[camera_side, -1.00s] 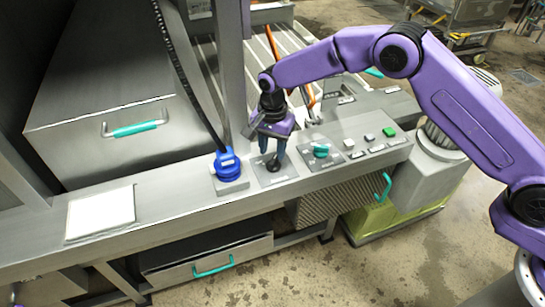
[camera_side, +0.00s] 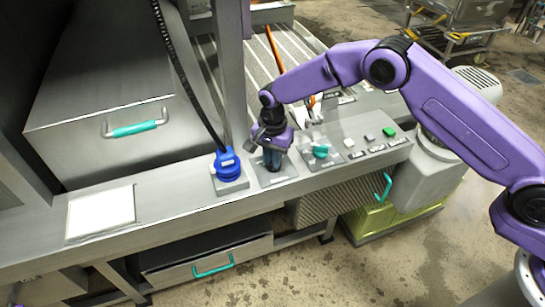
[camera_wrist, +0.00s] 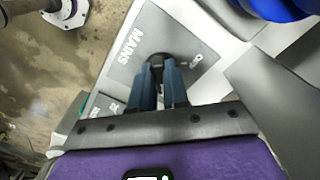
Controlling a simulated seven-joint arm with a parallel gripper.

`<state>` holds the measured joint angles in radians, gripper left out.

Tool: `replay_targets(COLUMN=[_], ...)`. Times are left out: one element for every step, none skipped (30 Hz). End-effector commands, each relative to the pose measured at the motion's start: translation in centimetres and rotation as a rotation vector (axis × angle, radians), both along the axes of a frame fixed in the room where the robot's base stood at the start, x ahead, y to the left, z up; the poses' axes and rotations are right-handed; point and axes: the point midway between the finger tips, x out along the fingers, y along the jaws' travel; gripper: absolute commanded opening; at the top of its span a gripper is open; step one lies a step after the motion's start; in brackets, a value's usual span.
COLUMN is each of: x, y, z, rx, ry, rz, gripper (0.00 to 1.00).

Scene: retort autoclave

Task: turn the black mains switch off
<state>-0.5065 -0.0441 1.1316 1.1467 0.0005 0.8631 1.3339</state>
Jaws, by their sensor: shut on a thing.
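The black mains switch (camera_wrist: 157,60) is a knob on a grey plate (camera_wrist: 140,40) marked "MAINS" in the wrist view. My gripper (camera_wrist: 160,72) is over the plate, with its two blue fingers closed around the knob. Only the front of the knob shows between the fingers. In the side view my gripper (camera_side: 272,163) points straight down onto the plate (camera_side: 284,173), and its fingers hide the switch.
A blue round plug (camera_side: 227,163) with a black cable stands just left of the plate. A teal knob (camera_side: 320,151) and several push buttons, one green (camera_side: 389,131), lie to the right. A white sheet (camera_side: 100,212) lies on the ledge at the left.

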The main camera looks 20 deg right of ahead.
Motion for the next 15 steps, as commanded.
replay_targets(x=[0.01, 0.00, 0.00, -0.01, -0.01, 0.00, 0.00, -0.01, -0.01, -0.01, -0.01, -0.02, -0.04, -0.05, -0.07], y=[-0.01, -0.01, -0.01, -0.02, -0.04, -0.04, -0.06, -0.08, -0.09, -0.11, -0.13, -0.13, -0.15, -0.15, -0.16], z=[0.02, 0.02, 0.03, 0.03, 0.03, 0.03, 0.03, 0.03, 0.03, 0.02, 0.02, 0.02, 0.02, 0.03, 0.03], rx=[0.000, 0.000, 0.000, 0.000, 0.000, 0.000, 0.000, 0.000, 0.000, -0.001, -0.001, -0.001, -0.001, -0.001, -0.001], ry=[0.000, 0.000, 0.000, 0.000, 0.000, 0.000, 0.000, 0.000, 0.000, 0.001, 0.001, 0.001, 0.001, 0.001, 0.001], rz=[0.003, 0.007, 0.013, 0.020, 0.028, 0.041, 0.052, 0.066, 0.086, 0.104, 0.123, 0.151, 0.175, 0.199, 0.234], gripper=[0.00, 0.00, 0.00, 0.00, 0.00, 0.00, 0.00, 0.00, 0.00, 0.00, 0.00, 0.00, 0.00, 0.00, 0.00])
